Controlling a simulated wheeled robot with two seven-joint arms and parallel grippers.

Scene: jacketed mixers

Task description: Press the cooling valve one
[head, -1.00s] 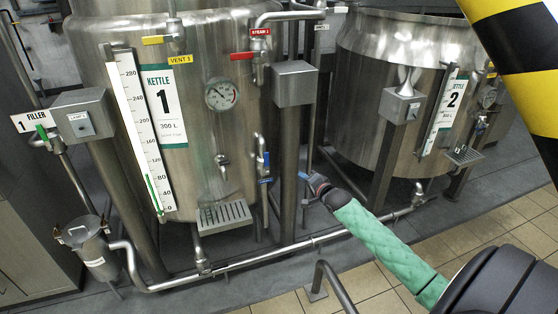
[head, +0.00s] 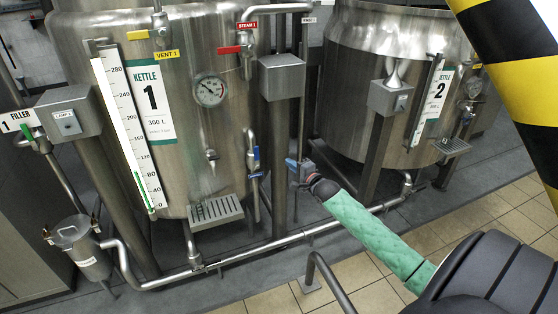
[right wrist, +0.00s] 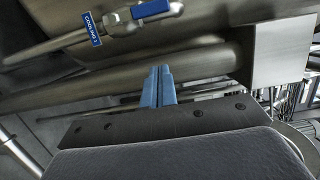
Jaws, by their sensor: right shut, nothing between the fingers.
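Cooling valve one has a blue lever (head: 255,153) on a short vertical pipe at the lower right of Kettle 1. In the right wrist view its blue lever (right wrist: 150,8) and its blue tag reading COOLING 1 (right wrist: 92,28) show at the upper left. My right gripper (head: 290,162) is shut and empty, just right of the post beside the valve. In the right wrist view its blue fingers (right wrist: 159,72) are together, below and right of the lever and apart from it in the picture. My left gripper is not in view.
A grey post (head: 279,160) with a box (head: 282,77) stands between the valve and my right gripper in the head view. Kettle 1 (head: 185,60) carries a red steam lever (head: 229,50) and a drip tray (head: 215,211). A low pipe (head: 240,252) runs in front.

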